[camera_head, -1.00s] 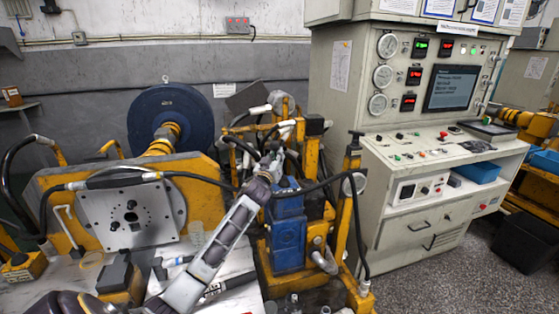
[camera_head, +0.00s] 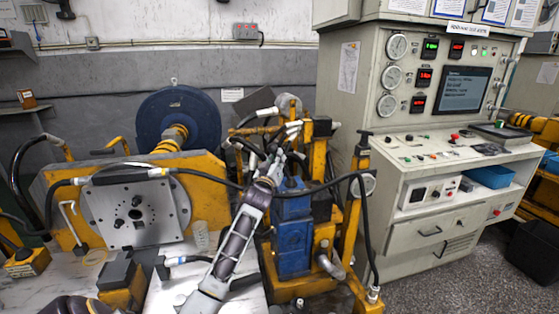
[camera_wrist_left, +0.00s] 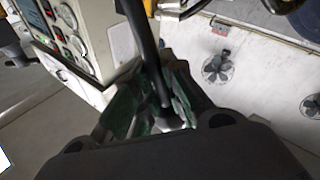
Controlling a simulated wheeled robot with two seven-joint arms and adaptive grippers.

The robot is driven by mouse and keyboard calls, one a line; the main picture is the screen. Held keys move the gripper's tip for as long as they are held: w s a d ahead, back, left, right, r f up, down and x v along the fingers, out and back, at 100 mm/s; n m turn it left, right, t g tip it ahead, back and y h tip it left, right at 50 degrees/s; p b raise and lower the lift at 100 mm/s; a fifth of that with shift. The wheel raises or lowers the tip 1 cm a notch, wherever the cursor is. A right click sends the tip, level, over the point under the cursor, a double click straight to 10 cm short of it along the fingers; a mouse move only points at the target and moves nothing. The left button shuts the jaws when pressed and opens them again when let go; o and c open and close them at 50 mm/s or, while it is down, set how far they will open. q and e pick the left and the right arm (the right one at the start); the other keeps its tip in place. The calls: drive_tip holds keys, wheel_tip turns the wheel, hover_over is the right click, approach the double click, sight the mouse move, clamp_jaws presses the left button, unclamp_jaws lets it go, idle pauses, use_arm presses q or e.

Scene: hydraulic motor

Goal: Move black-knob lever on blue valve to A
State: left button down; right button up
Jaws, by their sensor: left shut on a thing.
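The blue valve (camera_head: 293,237) stands upright in the yellow frame, right of centre in the head view. My left gripper (camera_head: 279,163) is at the top of the valve, among dark hoses and fittings. In the left wrist view, a dark rod, apparently the lever (camera_wrist_left: 146,50), runs down between the greenish fingers of my left gripper (camera_wrist_left: 158,98), which is shut on it. The black knob cannot be made out; the fingers and wrist hide the lower end. Letter marks on the valve cannot be read. My right gripper is not in view.
A black hose (camera_head: 335,183) arches just right of the gripper. A yellow post (camera_head: 357,215) stands right of the valve. The control cabinet (camera_head: 400,170) is behind on the right.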

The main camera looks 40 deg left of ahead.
use_arm(q)
drive_tip(key=shift+s+a+r, duration=0.1)
drive_tip(key=shift+a+r, duration=0.1)
drive_tip(key=shift+r, duration=0.4)
drive_tip(key=c, duration=1.5)
unclamp_jaws()
drive_tip(key=shift+a+f, duration=0.1)
drive_tip(key=shift+s+f, duration=0.15)
drive_tip(key=shift+f, duration=0.1)
drive_tip(key=shift+s+d+f, duration=0.1)
drive_tip(key=shift+d, duration=0.1)
drive_tip(key=shift+v, duration=5.75)
drive_tip(key=shift+d, duration=0.1)
drive_tip(key=shift+s, duration=0.1)
